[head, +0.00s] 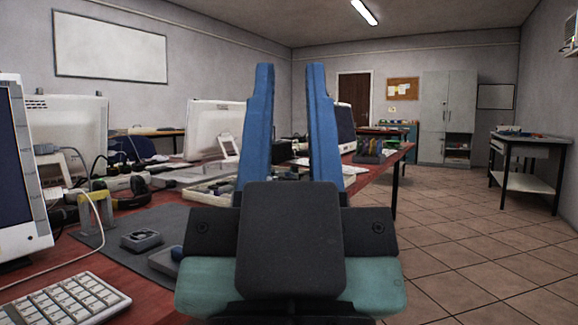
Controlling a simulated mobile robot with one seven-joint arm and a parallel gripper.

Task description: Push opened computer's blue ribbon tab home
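My gripper (290,72) stands upright in the middle of the head view. Its two blue fingers are apart, with nothing visible between their tips. The gripper body hides part of the red-brown desk (100,252). A light open casing or tray with dark parts in it (208,190) lies on the desk just left of the fingers, partly hidden by them. I cannot tell whether it is the opened computer. I cannot make out a blue ribbon tab.
A monitor (14,165) and a keyboard (65,303) are at the near left. A grey mat (100,240) carries a small dark box (141,240). Headphones (130,193) and loose cables lie behind. The tiled floor (470,265) at right is clear.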

